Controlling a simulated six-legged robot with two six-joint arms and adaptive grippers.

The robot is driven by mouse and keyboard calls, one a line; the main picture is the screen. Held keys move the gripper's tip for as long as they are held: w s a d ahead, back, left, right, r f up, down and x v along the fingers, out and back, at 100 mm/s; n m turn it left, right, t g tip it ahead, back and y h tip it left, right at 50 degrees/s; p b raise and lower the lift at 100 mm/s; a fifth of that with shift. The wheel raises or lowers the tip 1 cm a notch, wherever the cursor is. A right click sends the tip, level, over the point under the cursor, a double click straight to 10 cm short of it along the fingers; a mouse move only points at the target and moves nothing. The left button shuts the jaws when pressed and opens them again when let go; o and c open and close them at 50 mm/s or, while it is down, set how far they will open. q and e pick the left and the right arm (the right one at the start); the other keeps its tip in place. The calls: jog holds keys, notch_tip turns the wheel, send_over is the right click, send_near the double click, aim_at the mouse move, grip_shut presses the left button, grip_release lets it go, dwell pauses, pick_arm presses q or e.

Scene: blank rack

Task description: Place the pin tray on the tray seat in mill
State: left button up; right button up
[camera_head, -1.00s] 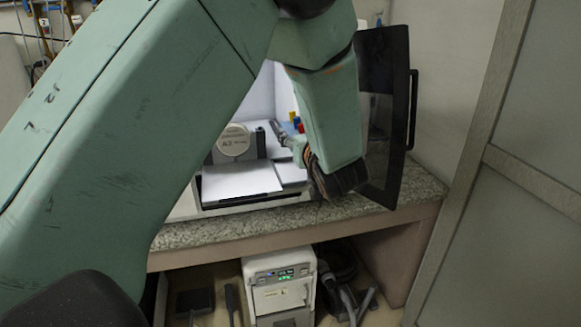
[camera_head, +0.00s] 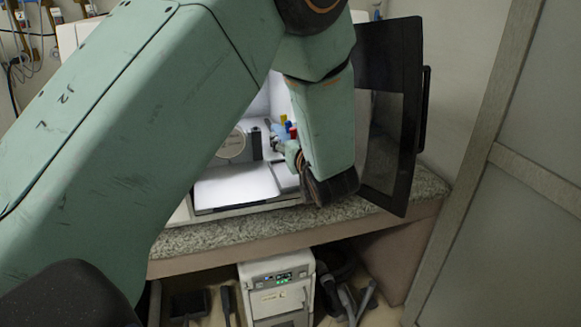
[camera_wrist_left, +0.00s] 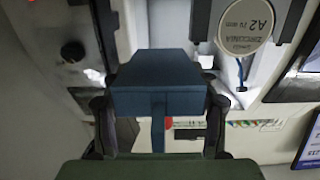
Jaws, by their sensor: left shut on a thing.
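My left gripper (camera_head: 279,136) is inside the open front of the white mill, beside a round disc; my forearm hides much of it in the head view. In the left wrist view my left gripper (camera_wrist_left: 157,98) is shut on a dark blue block, which I take to be the pin tray (camera_wrist_left: 157,78), with one finger at each side. The mill (camera_head: 240,190) has a light flat surface at its front. I cannot make out the tray seat. Small red, blue and yellow pieces (camera_head: 288,127) show beside the gripper. My right gripper is not in view.
The disc (camera_wrist_left: 245,25) marked A2 stands near the block. The mill's dark door (camera_head: 385,120) is swung open at right, close to my forearm. The mill stands on a speckled counter (camera_head: 250,228). A white unit (camera_head: 278,285) sits below. A grey panel (camera_head: 510,200) is at far right.

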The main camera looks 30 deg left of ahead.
aim_at(293, 177)
pick_arm(q)
jog(key=f, duration=0.2)
jog(key=shift+w+d+f, duration=0.1)
jog(key=shift+w+f, duration=0.1)
jog(key=shift+f, duration=0.45)
jog(key=shift+a+f, duration=0.25)
jog(key=shift+f, duration=0.1)
jog(key=shift+s+f+b, duration=0.25)
jog(key=shift+f+b, duration=0.05)
jog(key=shift+f, duration=0.7)
jog(key=shift+d+f, duration=0.2)
jog(key=shift+f, duration=0.05)
jog(key=shift+w+a+f, duration=0.1)
jog(key=shift+w+f, duration=0.1)
jog(key=shift+w, duration=0.1)
jog(key=shift+s+f, duration=0.2)
jog(key=shift+s, duration=0.05)
jog(key=shift+w+f+b, duration=0.15)
jog(key=shift+f+b, duration=0.15)
jog(key=shift+b, duration=0.05)
jog(key=o, duration=1)
jog(key=shift+o, duration=1.2)
jog(key=shift+r, duration=0.1)
